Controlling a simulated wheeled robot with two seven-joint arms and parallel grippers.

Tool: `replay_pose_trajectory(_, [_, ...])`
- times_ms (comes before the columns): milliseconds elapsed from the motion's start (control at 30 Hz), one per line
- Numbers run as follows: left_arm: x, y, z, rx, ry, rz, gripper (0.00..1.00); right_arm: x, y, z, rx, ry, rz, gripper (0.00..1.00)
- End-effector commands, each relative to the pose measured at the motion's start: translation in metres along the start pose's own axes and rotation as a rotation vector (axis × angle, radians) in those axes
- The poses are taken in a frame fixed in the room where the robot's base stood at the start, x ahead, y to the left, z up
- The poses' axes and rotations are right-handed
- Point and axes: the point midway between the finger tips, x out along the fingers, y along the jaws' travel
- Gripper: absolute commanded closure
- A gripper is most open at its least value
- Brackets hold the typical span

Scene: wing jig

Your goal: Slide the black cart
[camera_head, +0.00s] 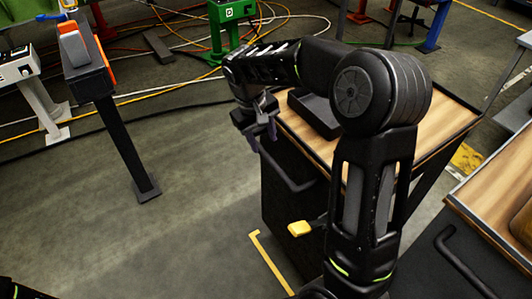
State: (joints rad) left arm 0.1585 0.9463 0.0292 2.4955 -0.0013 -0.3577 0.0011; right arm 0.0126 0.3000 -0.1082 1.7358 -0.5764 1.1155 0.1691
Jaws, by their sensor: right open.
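The black cart (283,205) stands at the centre right, with a wooden top (445,117) and dark side panels. A black bar handle (284,170) curves along its near left side. My right arm reaches across in front of the cart and hides much of its top and middle. My right gripper (262,136) is open and empty at the cart's left corner, just above the upper end of the handle. I cannot tell whether it touches the cart. My left gripper is out of view.
A black tray (315,112) sits on the cart top. A yellow pedal (299,228) sticks out low on the cart, near yellow floor tape (268,262). A second wood-topped cart (490,195) stands at right. The floor at left is clear up to a black post stand (122,145).

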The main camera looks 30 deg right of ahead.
Motion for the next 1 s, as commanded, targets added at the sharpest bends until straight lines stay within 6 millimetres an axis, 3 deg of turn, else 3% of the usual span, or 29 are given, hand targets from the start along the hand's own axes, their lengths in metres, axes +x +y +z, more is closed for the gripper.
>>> replay_pose_trajectory(500, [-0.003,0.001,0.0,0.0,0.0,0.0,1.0,0.068,0.0,0.001,0.0,-0.002,-0.001,0.57])
replay_pose_trajectory(833, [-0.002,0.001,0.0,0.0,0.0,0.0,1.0,0.072,0.0,0.001,-0.001,-0.001,-0.001,0.58])
replay_pose_trajectory(1000, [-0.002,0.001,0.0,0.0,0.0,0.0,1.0,0.072,0.0,0.001,-0.001,-0.001,-0.001,0.72])
